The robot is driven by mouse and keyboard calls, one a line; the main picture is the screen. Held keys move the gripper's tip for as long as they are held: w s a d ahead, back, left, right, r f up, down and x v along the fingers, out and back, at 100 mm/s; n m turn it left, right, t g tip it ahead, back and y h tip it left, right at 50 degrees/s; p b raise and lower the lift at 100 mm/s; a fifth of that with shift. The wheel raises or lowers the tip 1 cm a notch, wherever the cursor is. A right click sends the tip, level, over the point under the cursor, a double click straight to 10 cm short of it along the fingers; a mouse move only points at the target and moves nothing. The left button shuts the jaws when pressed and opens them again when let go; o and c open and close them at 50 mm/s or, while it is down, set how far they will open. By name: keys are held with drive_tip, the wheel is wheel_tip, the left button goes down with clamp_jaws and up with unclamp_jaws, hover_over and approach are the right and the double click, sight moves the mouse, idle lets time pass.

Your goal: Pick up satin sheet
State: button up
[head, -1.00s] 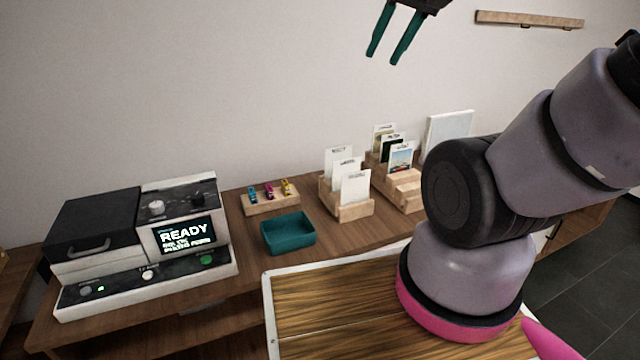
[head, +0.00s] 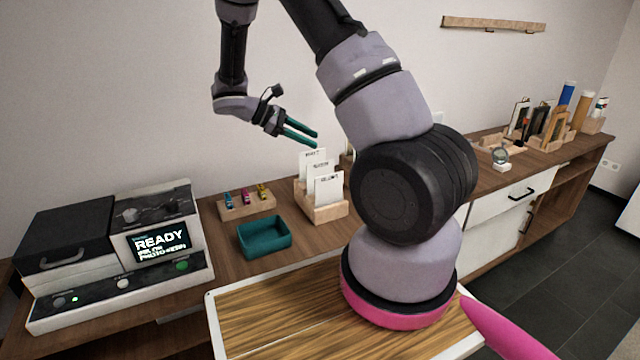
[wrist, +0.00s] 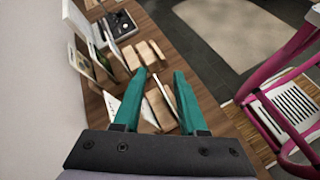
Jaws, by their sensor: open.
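Several upright white sheets (head: 328,188) with small printed labels stand in a stepped wooden rack (head: 325,213) on the counter. I cannot read which one is the satin sheet. My gripper (head: 316,140) is open and empty, just above the rearmost of these sheets in the head view, pointing right and slightly down. In the wrist view my gripper (wrist: 160,76) has its two teal fingers apart. A thin white sheet edge (wrist: 165,91) shows between them, and wooden rack blocks lie below and beyond. My arm hides the racks further right in the head view.
A teal tray (head: 264,238) sits left of the rack. Behind it is a wooden holder (head: 247,206) with small coloured items. A photo printer (head: 115,250) reading "READY" stands at the left. More racks (head: 545,130) and bottles stand at the far right. The wall rises close behind.

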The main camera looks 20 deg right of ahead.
sight(320, 167)
drive_tip(key=w+f+n+t+h, duration=0.2)
drive_tip(key=w+f+n+h, duration=0.15)
drive_tip(key=f, duration=0.25)
drive_tip(key=w+f+n+t+h, duration=0.2)
drive_tip(key=f+n+h, duration=0.15)
drive_tip(key=f, duration=0.35)
drive_tip(key=shift+n+y, duration=0.4)
drive_tip(key=shift+y, duration=0.1)
drive_tip(key=d, duration=0.6)
drive_tip(key=shift+w+d+f, duration=0.2)
drive_tip(key=shift+d+f, duration=0.1)
clamp_jaws()
